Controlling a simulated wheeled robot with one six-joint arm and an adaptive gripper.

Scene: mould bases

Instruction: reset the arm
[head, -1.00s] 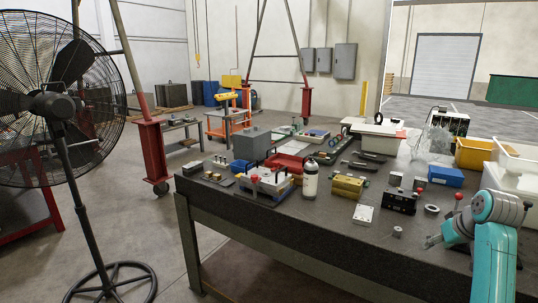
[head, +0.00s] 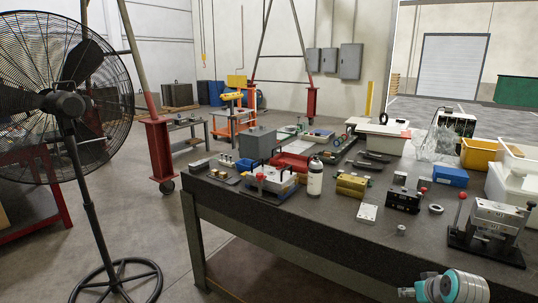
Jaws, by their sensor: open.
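My gripper (head: 408,292) shows small at the bottom edge of the head view, at the end of the teal and grey arm. It is open, with nothing seen in it. It is in front of the dark workbench (head: 330,231), near the bench's front edge. Most of the arm is cut off by the bottom of the picture.
A grey metal fixture (head: 492,219) on a dark plate stands at the bench's right. A black block (head: 403,199), a yellow block (head: 351,186), a grey and white bottle (head: 314,178) and a blue bin (head: 450,176) stand farther back. A large fan (head: 62,103) stands left. The bench's front strip is clear.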

